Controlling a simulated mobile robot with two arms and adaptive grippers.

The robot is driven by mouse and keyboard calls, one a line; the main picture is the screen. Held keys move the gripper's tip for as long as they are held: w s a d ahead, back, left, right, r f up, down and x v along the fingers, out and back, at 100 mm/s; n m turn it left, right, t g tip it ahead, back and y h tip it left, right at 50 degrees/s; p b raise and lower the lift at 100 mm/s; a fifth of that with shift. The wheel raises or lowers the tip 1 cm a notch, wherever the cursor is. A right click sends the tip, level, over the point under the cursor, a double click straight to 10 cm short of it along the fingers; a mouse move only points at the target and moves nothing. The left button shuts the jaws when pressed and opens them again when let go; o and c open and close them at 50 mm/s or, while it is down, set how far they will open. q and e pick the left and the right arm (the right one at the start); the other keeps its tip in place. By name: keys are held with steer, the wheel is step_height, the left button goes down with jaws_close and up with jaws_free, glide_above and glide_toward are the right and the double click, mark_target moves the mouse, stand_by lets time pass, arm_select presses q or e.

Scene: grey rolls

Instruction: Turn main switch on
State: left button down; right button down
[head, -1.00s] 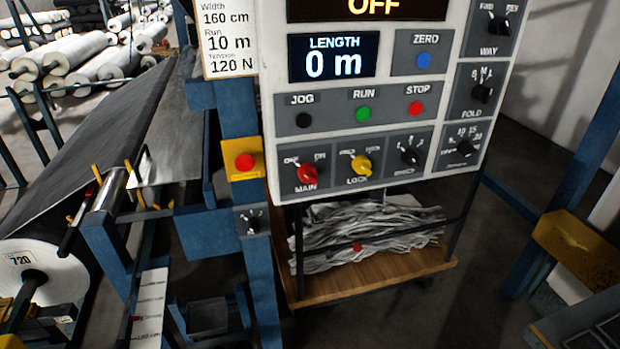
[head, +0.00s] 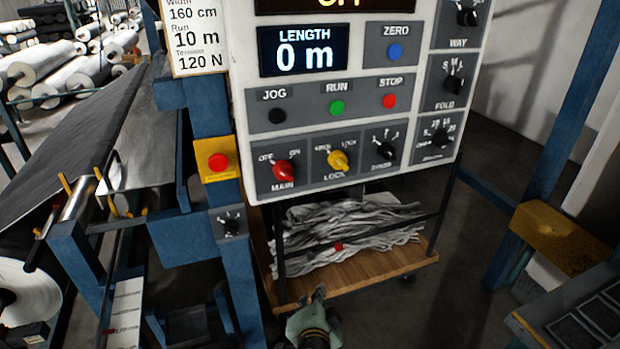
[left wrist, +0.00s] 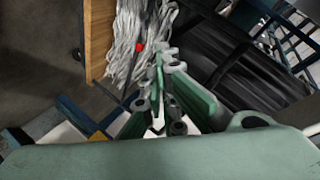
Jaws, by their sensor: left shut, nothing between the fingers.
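The red main switch (head: 284,170) is a rotary knob at the lower left of the white control panel (head: 345,100), with OFF and ON marked above it. The knob appears turned toward OFF. My left gripper (head: 318,292) is at the bottom of the head view, well below the panel and in front of the wooden cart shelf. It is green, shut and empty. In the left wrist view its fingers (left wrist: 160,62) are closed together, pointing toward the shelf with grey cloth. The main switch is not in the left wrist view. My right gripper is not in view.
A yellow lock knob (head: 338,160) is right of the main switch. A red emergency button (head: 218,162) on a yellow box is left of the panel. A wooden shelf (head: 375,278) with crumpled grey cloth (head: 345,235) stands below. A blue post (head: 545,150) is at right.

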mark_target(284, 172)
arm_select(q)
steer(key=s+d+r+n+t+y, duration=0.15)
steer(key=r+t, duration=0.25)
steer(key=r, duration=1.3)
steer(key=s+d+r+n+t+y, duration=0.1)
steer(key=s+r+t, duration=0.15)
steer(key=r, duration=1.35)
steer(key=shift+t, duration=0.45)
steer(key=w+a, duration=0.1)
steer(key=w, duration=0.2)
steer(key=w+a+p, duration=0.1)
steer(key=w, duration=0.2)
steer(key=w+a+p, duration=0.1)
steer(key=w, duration=0.2)
steer(key=shift+w+a+f, duration=0.2)
steer(key=shift+w, duration=0.1)
